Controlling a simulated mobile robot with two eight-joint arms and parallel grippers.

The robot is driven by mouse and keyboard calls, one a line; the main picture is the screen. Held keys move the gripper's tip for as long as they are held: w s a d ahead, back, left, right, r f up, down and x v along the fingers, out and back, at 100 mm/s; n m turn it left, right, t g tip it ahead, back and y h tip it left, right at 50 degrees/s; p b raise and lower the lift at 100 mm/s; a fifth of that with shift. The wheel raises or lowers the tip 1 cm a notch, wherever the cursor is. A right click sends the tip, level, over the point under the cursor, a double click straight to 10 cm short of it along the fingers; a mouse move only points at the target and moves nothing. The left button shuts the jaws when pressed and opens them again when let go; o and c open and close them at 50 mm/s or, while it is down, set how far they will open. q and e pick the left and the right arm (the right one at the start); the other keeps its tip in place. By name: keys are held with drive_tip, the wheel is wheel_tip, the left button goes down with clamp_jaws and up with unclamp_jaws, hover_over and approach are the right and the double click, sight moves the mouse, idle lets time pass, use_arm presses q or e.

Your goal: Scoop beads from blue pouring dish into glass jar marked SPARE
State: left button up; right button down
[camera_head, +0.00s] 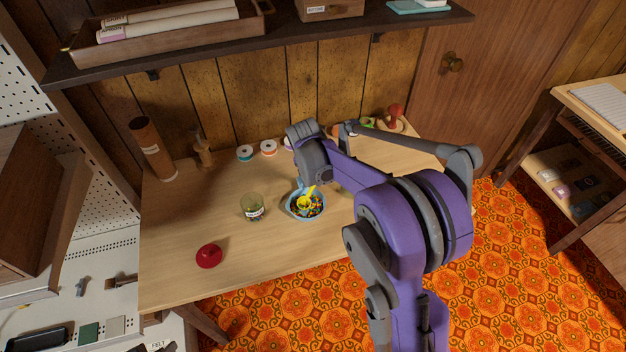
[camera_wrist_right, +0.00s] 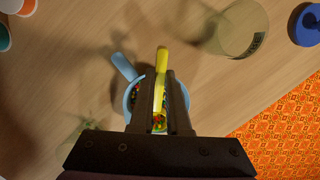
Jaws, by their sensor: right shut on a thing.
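The blue pouring dish (camera_head: 292,209) stands on the wooden table and holds many-coloured beads (camera_head: 317,208). It also shows in the right wrist view (camera_wrist_right: 127,101), partly hidden by my fingers. My right gripper (camera_wrist_right: 161,85) is shut on a yellow scoop (camera_wrist_right: 162,58), above the dish. The scoop's lower end is at the beads, with some colour showing there; how full it is I cannot tell. The scoop also shows in the head view (camera_head: 305,202). The glass jar (camera_head: 252,205) stands upright left of the dish, with a label too small to read. My left gripper is not in view.
A red round object (camera_head: 209,256) lies front left of the jar. Several spools (camera_head: 268,148) stand along the table's back. A brown tube (camera_head: 152,148) stands at the back left. A shelf (camera_head: 270,48) overhangs the back.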

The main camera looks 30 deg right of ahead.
drive_tip(key=shift+w+d+r+g+y, duration=0.2)
drive_tip(key=shift+w+d+g+y, duration=0.25)
drive_tip(key=shift+y, duration=0.45)
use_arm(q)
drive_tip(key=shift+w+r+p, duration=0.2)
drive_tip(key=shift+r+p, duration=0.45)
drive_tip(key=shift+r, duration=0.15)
use_arm(e)
drive_tip(key=shift+d+r+g+y, duration=0.25)
drive_tip(key=shift+d+r+y, duration=0.05)
drive_tip(key=shift+r, duration=0.5)
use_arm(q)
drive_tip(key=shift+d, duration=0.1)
use_arm(e)
drive_tip(key=shift+r, duration=0.15)
